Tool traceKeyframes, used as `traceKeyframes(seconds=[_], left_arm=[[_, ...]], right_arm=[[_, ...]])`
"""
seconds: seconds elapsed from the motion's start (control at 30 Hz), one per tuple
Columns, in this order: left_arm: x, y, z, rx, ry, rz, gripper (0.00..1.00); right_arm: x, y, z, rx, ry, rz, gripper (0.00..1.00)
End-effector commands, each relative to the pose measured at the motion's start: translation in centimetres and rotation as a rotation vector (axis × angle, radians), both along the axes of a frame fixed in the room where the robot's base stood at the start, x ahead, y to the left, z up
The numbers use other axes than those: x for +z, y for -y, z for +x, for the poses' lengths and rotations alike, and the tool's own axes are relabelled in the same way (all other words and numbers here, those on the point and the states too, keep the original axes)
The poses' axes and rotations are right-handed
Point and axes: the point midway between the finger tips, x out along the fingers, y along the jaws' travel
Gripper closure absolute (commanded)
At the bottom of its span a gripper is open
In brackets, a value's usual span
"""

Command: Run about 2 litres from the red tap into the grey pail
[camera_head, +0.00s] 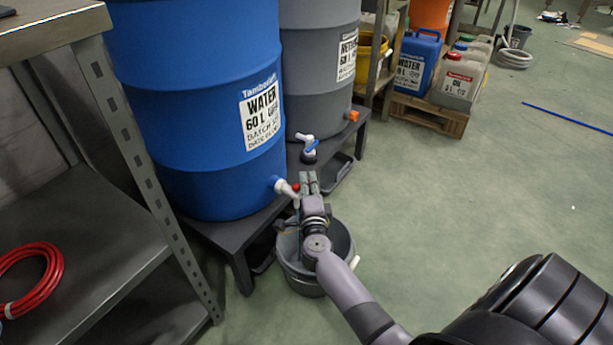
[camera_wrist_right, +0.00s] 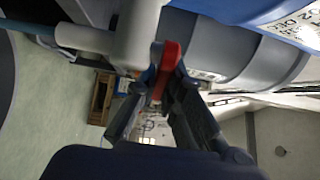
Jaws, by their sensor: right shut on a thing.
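The red tap (camera_head: 285,187) has a white body low on the front of the blue water barrel (camera_head: 215,95). Its red handle (camera_wrist_right: 166,70) sits between the fingers of my right gripper (camera_head: 309,180), which is shut on it. The wrist view shows the gripper (camera_wrist_right: 160,105) on the handle beside the white tap body (camera_wrist_right: 136,38). The grey pail (camera_head: 298,281) stands on the floor below the tap. My right wrist covers part of its opening. My left gripper is not in view.
A grey barrel (camera_head: 318,75) with a blue-handled tap (camera_head: 309,146) stands behind, on the same dark stand (camera_head: 225,236). A steel shelf (camera_head: 85,240) with a red hose coil (camera_head: 32,280) is at left. Jerrycans (camera_head: 416,62) stand on a pallet at the back. The floor at right is mostly clear.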

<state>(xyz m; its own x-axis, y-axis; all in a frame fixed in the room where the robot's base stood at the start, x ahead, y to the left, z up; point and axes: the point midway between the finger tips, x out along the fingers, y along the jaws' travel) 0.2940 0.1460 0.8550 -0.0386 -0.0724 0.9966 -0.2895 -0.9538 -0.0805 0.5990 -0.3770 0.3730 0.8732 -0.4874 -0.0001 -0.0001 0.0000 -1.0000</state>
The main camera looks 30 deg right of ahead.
Motion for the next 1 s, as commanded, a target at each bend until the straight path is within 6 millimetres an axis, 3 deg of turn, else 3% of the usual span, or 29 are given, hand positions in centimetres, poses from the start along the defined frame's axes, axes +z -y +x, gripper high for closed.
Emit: traceKeyframes(seconds=[0.4,0.9,0.93,1.0], left_arm=[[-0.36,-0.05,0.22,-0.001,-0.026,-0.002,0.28],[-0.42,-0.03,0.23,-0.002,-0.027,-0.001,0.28],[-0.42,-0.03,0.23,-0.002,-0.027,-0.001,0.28],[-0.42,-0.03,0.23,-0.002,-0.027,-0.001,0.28]], right_arm=[[-0.12,-0.28,-0.59,-0.170,-0.002,0.002,1.00],[-0.23,-0.25,-0.68,-0.187,-0.003,0.002,1.00],[-0.24,-0.25,-0.68,-0.187,-0.003,0.002,0.89],[-0.22,-0.25,-0.67,-0.187,-0.003,0.002,0.84]])
